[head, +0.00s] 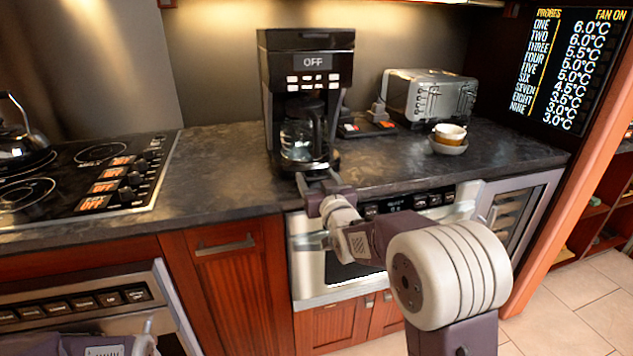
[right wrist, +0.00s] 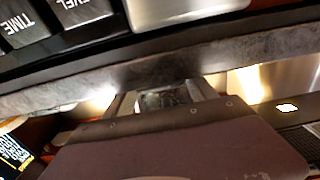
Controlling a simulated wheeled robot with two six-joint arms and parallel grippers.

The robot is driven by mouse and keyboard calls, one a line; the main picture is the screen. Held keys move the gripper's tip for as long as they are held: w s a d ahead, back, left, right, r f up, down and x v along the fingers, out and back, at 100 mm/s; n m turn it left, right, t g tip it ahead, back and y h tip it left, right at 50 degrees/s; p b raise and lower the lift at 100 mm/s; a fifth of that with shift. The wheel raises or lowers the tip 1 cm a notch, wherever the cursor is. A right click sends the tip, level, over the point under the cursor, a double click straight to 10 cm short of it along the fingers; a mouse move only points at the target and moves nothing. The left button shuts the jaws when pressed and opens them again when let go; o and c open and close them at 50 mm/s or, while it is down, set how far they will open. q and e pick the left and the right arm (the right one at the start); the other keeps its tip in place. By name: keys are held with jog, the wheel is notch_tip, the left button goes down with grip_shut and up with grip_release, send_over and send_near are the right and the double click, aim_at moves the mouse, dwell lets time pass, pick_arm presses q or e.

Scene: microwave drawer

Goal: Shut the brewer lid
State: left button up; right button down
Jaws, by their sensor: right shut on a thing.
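The black coffee brewer (head: 285,65) stands upright on the dark counter, its display reading OFF. A glass carafe (head: 300,143) sits in it. I cannot tell how far the lid (head: 307,40) at its top is open. My right gripper (head: 318,184) is low at the counter's front edge, just in front of the brewer's base and well below the lid. In the right wrist view its fingers (right wrist: 162,100) stand apart with something dark between them, too unclear to name. Part of my left arm shows at the bottom left; its fingers are not clear.
The counter edge (right wrist: 150,70) and the microwave drawer (head: 325,270) are close to my right gripper. A toaster (head: 430,95) and stacked bowls (head: 449,137) stand to the right. A cooktop (head: 75,180) lies left. The counter between cooktop and brewer is clear.

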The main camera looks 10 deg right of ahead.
jog(key=shift+s+d, duration=0.1)
jog(key=shift+s, duration=0.25)
jog(key=c, duration=0.7)
grip_release()
jog(key=shift+o, duration=0.9)
jog(key=shift+d, duration=0.1)
jog(key=s, duration=0.9)
jog(key=shift+d+p, duration=0.15)
jog(key=shift+p, duration=0.2)
